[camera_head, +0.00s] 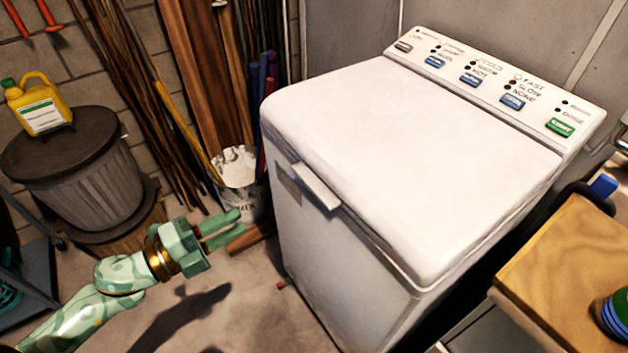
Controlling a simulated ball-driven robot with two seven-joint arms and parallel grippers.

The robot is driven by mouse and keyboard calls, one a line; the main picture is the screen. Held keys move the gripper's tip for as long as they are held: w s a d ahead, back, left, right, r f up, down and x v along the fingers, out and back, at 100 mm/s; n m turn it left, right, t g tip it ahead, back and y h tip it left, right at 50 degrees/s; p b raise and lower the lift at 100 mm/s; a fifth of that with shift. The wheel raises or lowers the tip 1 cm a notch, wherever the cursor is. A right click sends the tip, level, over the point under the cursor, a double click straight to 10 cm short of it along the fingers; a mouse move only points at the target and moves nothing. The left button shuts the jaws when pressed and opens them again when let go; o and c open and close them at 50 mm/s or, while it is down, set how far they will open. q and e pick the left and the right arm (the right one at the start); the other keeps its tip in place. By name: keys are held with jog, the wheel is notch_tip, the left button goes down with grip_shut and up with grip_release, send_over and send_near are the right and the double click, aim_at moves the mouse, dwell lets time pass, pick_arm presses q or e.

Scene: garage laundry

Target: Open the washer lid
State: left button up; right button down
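The white washer (350,255) stands in the middle of the view, turned at an angle. Its lid (410,150) lies flat and shut over the top. A pale handle (317,187) sticks out at the lid's front edge, on the left. The control panel (490,80) with blue and green buttons runs along the back. My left gripper (236,226) is left of the washer, apart from it and lower in the picture than the handle. Its two green fingers are apart with nothing between them. My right gripper is not in view.
A bucket (238,170) and leaning wood planks stand behind my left gripper. A dark bin (90,190) with a yellow jug (38,105) on it is at the left. A wooden-topped cabinet (570,260) stands close to the washer's right. Bare floor lies before the washer.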

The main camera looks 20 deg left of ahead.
pick_arm(q)
jog(key=x, duration=1.6)
jog(key=shift+s+d+f, duration=0.15)
grip_shut()
